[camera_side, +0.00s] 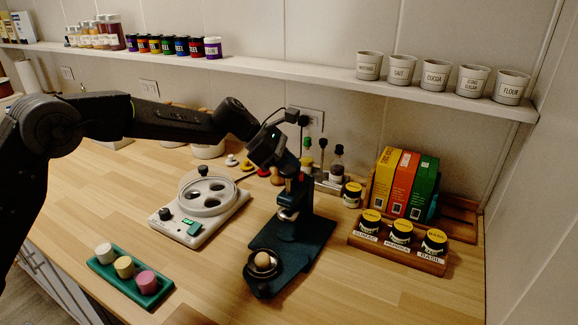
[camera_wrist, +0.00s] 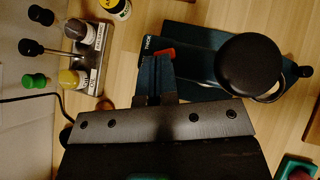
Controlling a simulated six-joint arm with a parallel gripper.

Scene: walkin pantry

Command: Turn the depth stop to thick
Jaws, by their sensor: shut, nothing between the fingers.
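A dark blue press (camera_side: 289,248) stands on the wooden counter, with a pale ball (camera_side: 262,260) in the round cup at its front. In the wrist view the press (camera_wrist: 200,40) shows a large round black knob (camera_wrist: 248,64), a "THICK" label (camera_wrist: 148,44) and a small red piece (camera_wrist: 165,53), which looks like the depth stop's pointer. My gripper (camera_wrist: 155,60) is shut and empty, its fingertips right beside the red piece and just below the label. I cannot tell whether they touch. Any other stop marking is hidden. In the side view my gripper is over the press's upper part.
A white appliance with round wells (camera_side: 205,200) stands left of the press, and a green tray (camera_side: 130,278) lies front left. A wooden rack of jars (camera_side: 398,258) is to the right. A bottle holder (camera_side: 325,182) stands behind. Bare counter lies front right.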

